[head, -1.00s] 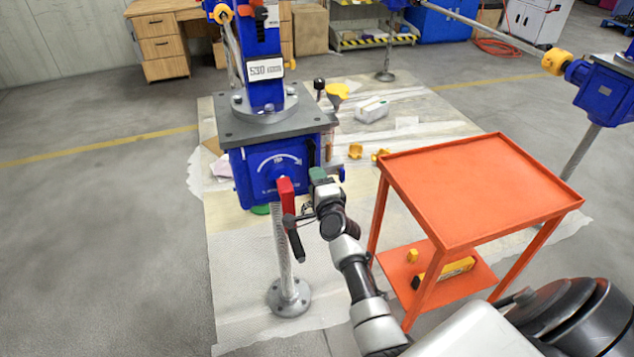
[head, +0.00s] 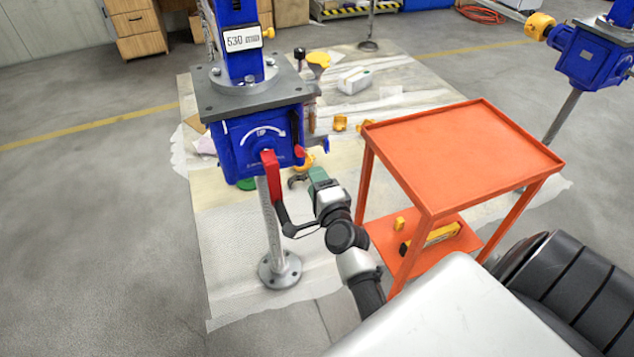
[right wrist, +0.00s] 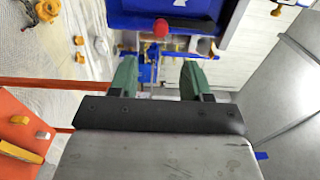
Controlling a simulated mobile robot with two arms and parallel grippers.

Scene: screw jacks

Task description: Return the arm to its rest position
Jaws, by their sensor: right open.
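My right gripper (head: 304,180) is beside the blue screw jack (head: 262,140), to the right of its red crank handle (head: 270,170). The jack carries a 530 mm label (head: 243,39). In the right wrist view, the right gripper's green fingers (right wrist: 158,78) are apart with nothing between them. The jack's blue housing (right wrist: 225,14) and a red round part (right wrist: 161,28) show beyond the fingers. The crank's black grip hangs down, apart from the gripper as far as the head view shows. My left gripper is in neither current view.
An orange cart (head: 455,155) stands right of my right arm, with a yellow tool (head: 432,238) on its lower shelf. A second blue jack (head: 592,58) is at the upper right. A white box (head: 355,80) and yellow parts lie on the floor sheet. The floor at left is clear.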

